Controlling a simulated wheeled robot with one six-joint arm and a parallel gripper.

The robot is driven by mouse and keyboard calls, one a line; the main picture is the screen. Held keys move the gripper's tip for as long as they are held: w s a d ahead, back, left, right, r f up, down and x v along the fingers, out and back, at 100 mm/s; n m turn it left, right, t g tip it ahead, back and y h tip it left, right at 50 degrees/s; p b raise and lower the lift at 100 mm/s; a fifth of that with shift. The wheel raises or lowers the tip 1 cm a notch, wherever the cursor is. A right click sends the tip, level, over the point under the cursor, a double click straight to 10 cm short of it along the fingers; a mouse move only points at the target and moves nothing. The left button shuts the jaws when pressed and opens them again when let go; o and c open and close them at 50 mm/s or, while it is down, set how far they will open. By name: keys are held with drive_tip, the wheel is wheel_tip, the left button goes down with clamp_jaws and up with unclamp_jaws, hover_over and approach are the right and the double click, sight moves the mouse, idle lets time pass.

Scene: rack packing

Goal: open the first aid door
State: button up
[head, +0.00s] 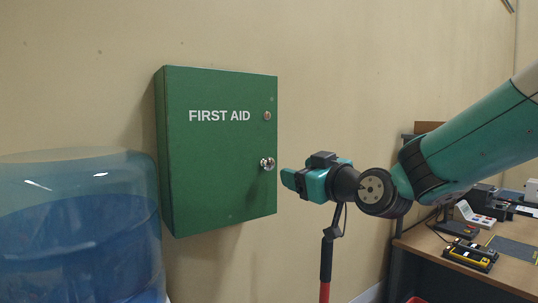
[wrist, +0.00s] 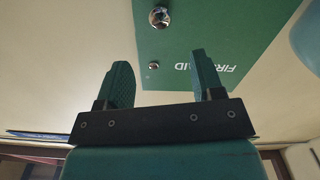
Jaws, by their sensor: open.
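The green first aid box (head: 215,160) hangs on the wall, with white FIRST AID lettering on its door, and the door looks shut. A round shiny knob (head: 267,163) sits at the door's right side, with a small lock (head: 267,115) above it. My gripper (head: 288,179) is just right of the knob and slightly lower, apart from it. In the wrist view the box (wrist: 215,40) shows upside down. The knob (wrist: 159,17) lies beyond the fingertips of my gripper (wrist: 163,68), and the fingers are apart with nothing between them.
A large blue water bottle (head: 80,230) stands at the left, close to the box. A desk (head: 450,262) with several devices is at the right. A red-and-black pole (head: 326,265) stands below my gripper. The wall around the box is bare.

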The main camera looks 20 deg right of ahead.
sight(270, 164)
drive_tip(key=p+x, duration=0.5)
drive_tip(key=x, duration=0.5)
drive_tip(key=shift+w+a+r, duration=0.1)
drive_tip(key=shift+w+a, duration=0.2)
drive_tip(key=shift+w, duration=0.4)
clamp_jaws()
